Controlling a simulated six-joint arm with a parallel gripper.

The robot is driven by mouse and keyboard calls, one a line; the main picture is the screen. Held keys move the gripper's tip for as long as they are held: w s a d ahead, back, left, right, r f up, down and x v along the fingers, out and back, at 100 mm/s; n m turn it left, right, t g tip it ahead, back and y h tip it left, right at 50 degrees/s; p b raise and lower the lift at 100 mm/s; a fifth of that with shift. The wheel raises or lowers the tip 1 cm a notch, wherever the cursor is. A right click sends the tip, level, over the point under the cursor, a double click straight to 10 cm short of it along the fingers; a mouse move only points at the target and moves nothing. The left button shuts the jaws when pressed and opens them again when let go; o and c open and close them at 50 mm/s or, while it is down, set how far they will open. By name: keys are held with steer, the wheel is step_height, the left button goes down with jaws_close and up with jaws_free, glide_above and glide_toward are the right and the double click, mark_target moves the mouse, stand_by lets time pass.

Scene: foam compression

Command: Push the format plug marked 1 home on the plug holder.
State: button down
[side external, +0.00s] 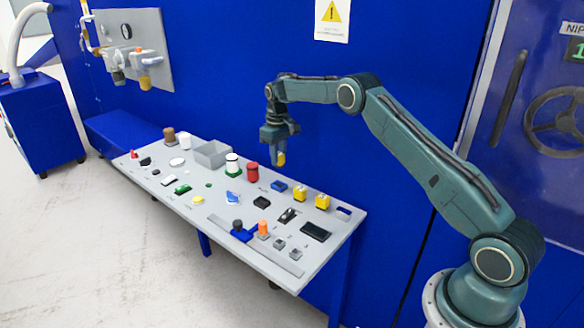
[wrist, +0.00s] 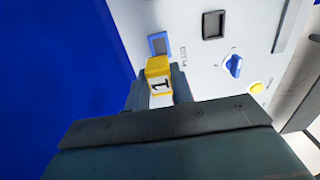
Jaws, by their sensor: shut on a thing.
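The yellow format plug with a white label marked 1 (wrist: 158,80) sits between the fingers of my gripper (wrist: 160,92) in the wrist view. In the side view my gripper (side external: 279,148) points down, shut on the yellow plug (side external: 281,159), above the back edge of the panel table. The plug holder (side external: 279,186) is a small blue piece on the panel below the plug. It also shows in the wrist view (wrist: 159,43), just beyond the plug, beside the word PLUG. The plug appears apart from the holder, in the air.
Two yellow blocks (side external: 299,193) (side external: 322,201) stand right of the holder. A red cylinder (side external: 252,171) and a white-and-green one (side external: 232,165) stand to its left. A black square (side external: 262,202) and a blue knob (side external: 233,197) are nearby. A blue wall rises behind the table.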

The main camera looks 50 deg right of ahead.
steer(key=shift+f, duration=0.15)
steer(key=shift+f, duration=2.95)
steer(key=shift+f, duration=0.95)
steer(key=c, duration=1.1)
jaws_free()
steer(key=shift+c, duration=0.2)
step_height(320, 180, up, 13)
steer(key=shift+f, duration=0.1)
steer(key=shift+r, duration=0.5)
steer(key=shift+r, duration=0.1)
